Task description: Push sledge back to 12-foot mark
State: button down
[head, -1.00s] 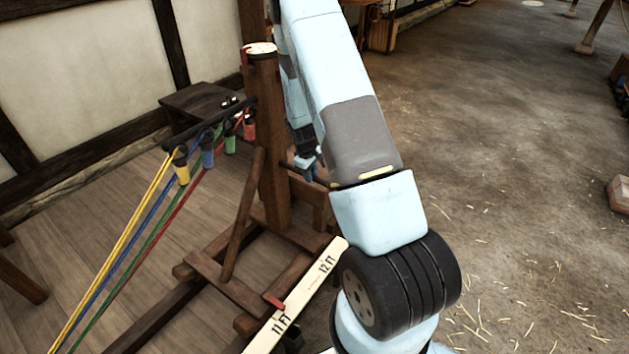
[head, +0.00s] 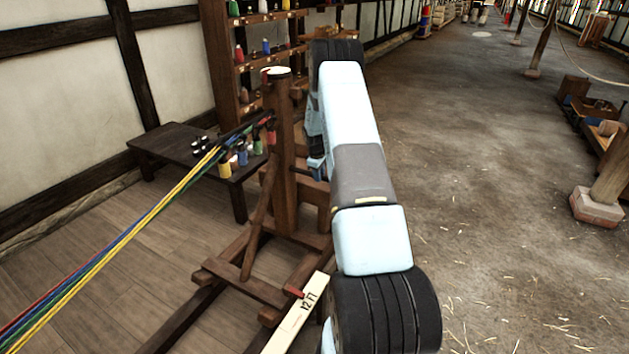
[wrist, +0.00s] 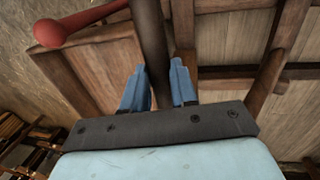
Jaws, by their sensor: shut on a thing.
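The wooden sledge (head: 240,284) stands on the floor with an upright post (head: 283,150). Its red pointer (head: 293,292) is beside the "12 FT" label on the pale scale board (head: 290,328). Red, blue, green and yellow strands (head: 120,250) run from the dark bar at the post toward the lower left. My gripper (head: 316,166) is just right of the post, partly hidden by my arm. In the wrist view, my gripper (wrist: 160,88) is shut on a dark bar (wrist: 150,35); the exact contact is hard to see. A red-knobbed handle (wrist: 50,33) lies to its left.
A dark bench (head: 160,150) with small bobbins stands behind the sledge, against the wall. A bobbin rack (head: 225,60) is behind the post. The earthen floor (head: 480,180) to the right is mostly clear. A post on a stone foot (head: 597,207) stands at the right.

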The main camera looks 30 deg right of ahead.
jog(key=shift+d, duration=0.65)
jog(key=shift+r, duration=0.1)
jog(key=c, duration=1.2)
grip_release()
jog(key=shift+d, duration=0.1)
jog(key=o, duration=0.3)
jog(key=shift+a, duration=0.3)
jog(key=shift+a+r, duration=0.1)
jog(key=shift+r, duration=0.1)
notch_tip(320, 180, up, 13)
jog(key=s+a, duration=0.1)
jog(key=a, duration=0.1)
jog(key=shift+s+f, duration=0.1)
